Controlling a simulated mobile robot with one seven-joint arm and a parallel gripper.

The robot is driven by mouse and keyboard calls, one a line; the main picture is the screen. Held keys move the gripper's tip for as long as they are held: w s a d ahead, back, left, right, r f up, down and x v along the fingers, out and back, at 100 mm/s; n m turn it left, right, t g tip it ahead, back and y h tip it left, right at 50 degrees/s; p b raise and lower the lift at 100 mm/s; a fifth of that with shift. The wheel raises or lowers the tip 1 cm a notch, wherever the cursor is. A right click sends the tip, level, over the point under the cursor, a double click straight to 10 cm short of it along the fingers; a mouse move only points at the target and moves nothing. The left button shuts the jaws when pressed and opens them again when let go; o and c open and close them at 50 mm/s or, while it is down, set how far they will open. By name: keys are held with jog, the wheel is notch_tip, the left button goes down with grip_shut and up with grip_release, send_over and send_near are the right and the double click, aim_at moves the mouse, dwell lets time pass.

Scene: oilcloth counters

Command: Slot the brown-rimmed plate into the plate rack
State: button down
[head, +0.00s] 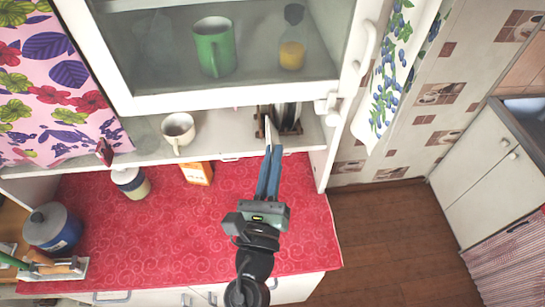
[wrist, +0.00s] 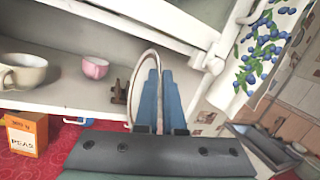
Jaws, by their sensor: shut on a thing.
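The brown-rimmed plate (wrist: 138,82) is white with a thin brown edge and stands nearly upright, seen almost edge-on. My gripper (wrist: 160,75) has its blue fingers shut on it. In the head view, the gripper (head: 273,152) reaches up to the shelf opening, with a sliver of the plate (head: 267,128) showing beyond the fingertips. The dark brown plate rack (head: 259,125) stands on the shelf under the glazed cabinet, around the plate's far end. Part of the rack (wrist: 120,92) shows left of the plate in the wrist view. Whether the plate sits in a slot is unclear.
A cream mug (head: 178,131) and a pink cup (wrist: 95,67) stand on the shelf to the left. The cabinet's lower edge (head: 235,98) hangs over the rack. An orange box (head: 197,173) and a jar (head: 130,184) stand on the red counter. The counter's right side is clear.

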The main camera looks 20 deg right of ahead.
jog(key=shift+w+a, duration=0.15)
jog(key=shift+w, duration=0.25)
jog(key=w+d+f+b, duration=0.1)
jog(key=w+d+b, duration=0.1)
jog(key=w, duration=0.5)
jog(key=w+d+f+b, duration=0.1)
jog(key=w+d+b, duration=0.1)
jog(key=w, duration=0.4)
jog(key=shift+w+f+b, duration=0.3)
jog(key=shift+w+b, duration=0.05)
jog(key=shift+w, duration=0.05)
dwell(0.6)
dwell(0.5)
jog(key=c, duration=0.9)
grip_release()
jog(key=shift+c, duration=0.2)
jog(key=shift+s+f, duration=0.1)
